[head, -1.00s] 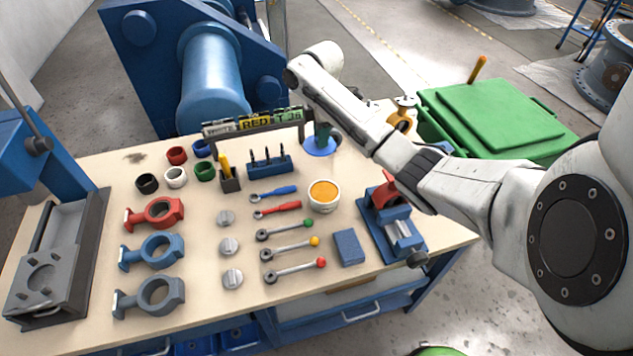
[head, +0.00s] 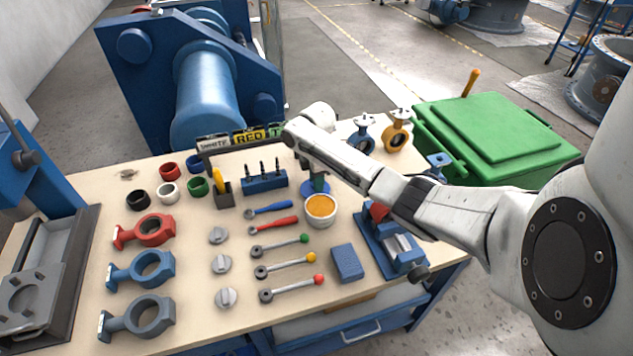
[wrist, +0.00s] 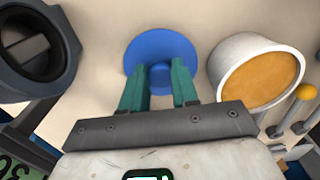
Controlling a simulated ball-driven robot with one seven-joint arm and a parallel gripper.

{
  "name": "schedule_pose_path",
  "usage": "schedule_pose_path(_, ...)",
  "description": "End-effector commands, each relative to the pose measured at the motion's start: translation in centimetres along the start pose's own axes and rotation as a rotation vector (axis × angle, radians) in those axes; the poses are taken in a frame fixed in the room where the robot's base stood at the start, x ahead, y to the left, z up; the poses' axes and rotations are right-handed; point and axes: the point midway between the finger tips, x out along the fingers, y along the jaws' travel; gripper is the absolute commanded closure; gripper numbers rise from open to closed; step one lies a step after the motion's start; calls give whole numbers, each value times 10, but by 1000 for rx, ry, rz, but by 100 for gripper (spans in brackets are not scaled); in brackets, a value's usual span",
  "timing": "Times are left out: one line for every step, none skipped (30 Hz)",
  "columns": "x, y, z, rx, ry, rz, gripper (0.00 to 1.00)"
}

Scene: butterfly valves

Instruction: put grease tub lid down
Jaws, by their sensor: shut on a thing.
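The grease tub lid is a round blue disc with a small knob (wrist: 161,45). My gripper (wrist: 160,75) has its two green fingers shut on the lid's knob. In the head view the lid (head: 308,190) shows partly below my arm, just behind the grease tub. I cannot tell whether it touches the bench. The grease tub (head: 320,212) is white, open and full of orange grease. In the wrist view the tub (wrist: 262,80) stands right of the lid, with a narrow gap between them.
A blue vise (head: 390,242) stands right of the tub. Blue and red wrenches (head: 272,226) lie to its left, near a blue tool holder (head: 265,181). A dark valve body (wrist: 38,45) is left of the lid in the wrist view. A label rack (head: 240,140) spans the back.

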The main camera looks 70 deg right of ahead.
Motion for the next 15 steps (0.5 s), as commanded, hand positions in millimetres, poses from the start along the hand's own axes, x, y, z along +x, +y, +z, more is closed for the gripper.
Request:
schedule_pose_path(5, 0, 0, 0, -1, 0, 100)
schedule_pose_path(7, 0, 0, 0, -1, 0, 100)
schedule_pose_path(8, 0, 0, 0, 0, 1, 100)
schedule_pose_path(9, 0, 0, 0, 0, 1, 100)
schedule_pose_path(9, 0, 0, 0, 0, 1, 100)
schedule_pose_path(9, 0, 0, 0, 0, 1, 100)
schedule_pose_path(9, 0, 0, 0, 0, 1, 100)
schedule_pose_path(9, 0, 0, 0, 0, 1, 100)
schedule_pose_path(9, 0, 0, 0, 0, 1, 100)
schedule_pose_path(9, 0, 0, 0, 1, 1, 100)
schedule_pose_path(9, 0, 0, 0, 1, 1, 100)
schedule_pose_path(10, 0, 0, 0, 1, 1, 100)
schedule_pose_path(11, 0, 0, 0, 1, 1, 100)
schedule_pose_path(12, 0, 0, 0, 1, 0, 100)
schedule_pose_path(11, 0, 0, 0, 1, 1, 67)
